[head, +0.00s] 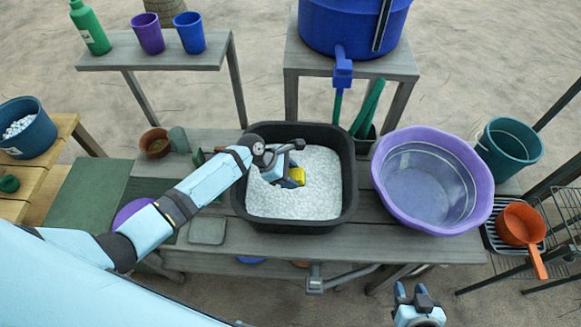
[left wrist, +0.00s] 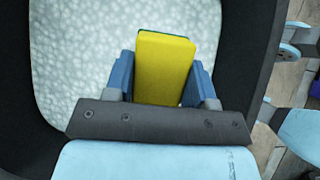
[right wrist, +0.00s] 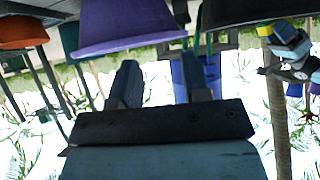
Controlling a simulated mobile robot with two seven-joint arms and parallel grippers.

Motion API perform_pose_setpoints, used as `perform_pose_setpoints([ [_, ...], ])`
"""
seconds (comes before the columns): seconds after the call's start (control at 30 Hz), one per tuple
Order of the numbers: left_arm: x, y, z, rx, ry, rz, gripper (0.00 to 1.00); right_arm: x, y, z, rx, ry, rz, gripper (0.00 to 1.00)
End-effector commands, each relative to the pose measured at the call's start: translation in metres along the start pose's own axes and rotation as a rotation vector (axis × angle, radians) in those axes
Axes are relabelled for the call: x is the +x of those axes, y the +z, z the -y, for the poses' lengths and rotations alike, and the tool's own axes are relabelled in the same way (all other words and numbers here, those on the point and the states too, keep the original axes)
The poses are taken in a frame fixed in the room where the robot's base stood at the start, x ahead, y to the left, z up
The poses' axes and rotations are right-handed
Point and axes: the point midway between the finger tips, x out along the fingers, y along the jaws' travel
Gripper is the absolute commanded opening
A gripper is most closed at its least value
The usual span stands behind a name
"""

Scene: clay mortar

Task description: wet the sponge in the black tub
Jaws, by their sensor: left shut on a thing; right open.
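The black tub (head: 348,190) stands on the grey bench and is filled with a white, bubbly-looking surface; it also shows in the left wrist view (left wrist: 245,60). The sponge (head: 297,175) is yellow with a thin green side. My left gripper (head: 284,178) is shut on the sponge (left wrist: 163,68) and holds it over the left-middle part of the tub. I cannot tell whether the sponge touches the white contents. My right gripper (head: 417,296) is open and empty, in front of the bench and low at the right.
A purple basin (head: 470,222) stands right of the tub. Further right are a teal bucket (head: 510,148) and an orange pan (head: 519,224) on a rack. A blue barrel (head: 335,25) with a tap (head: 343,68) stands behind. A small brown pot (head: 155,142) is at the left.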

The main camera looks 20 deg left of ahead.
Motion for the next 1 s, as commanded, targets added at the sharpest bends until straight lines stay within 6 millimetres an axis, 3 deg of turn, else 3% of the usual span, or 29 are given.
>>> perform_pose_setpoints([
  [0.17,0.022,-0.019,0.000,-0.001,0.000,-0.002,0.31,0.003,0.002,0.000,-0.014,-0.004,-0.008,0.43],
  [0.33,0.045,-0.038,0.000,0.001,0.001,-0.001,0.31,0.022,0.033,0.001,-0.033,-0.018,-0.004,0.43],
  [0.6,0.070,-0.059,-0.001,0.001,0.001,-0.001,0.31,0.043,0.061,0.005,-0.035,-0.035,-0.001,0.43],
  [1.0,0.085,-0.070,0.000,0.000,0.001,0.000,0.31,0.056,0.076,0.008,-0.036,-0.043,-0.008,0.43],
])
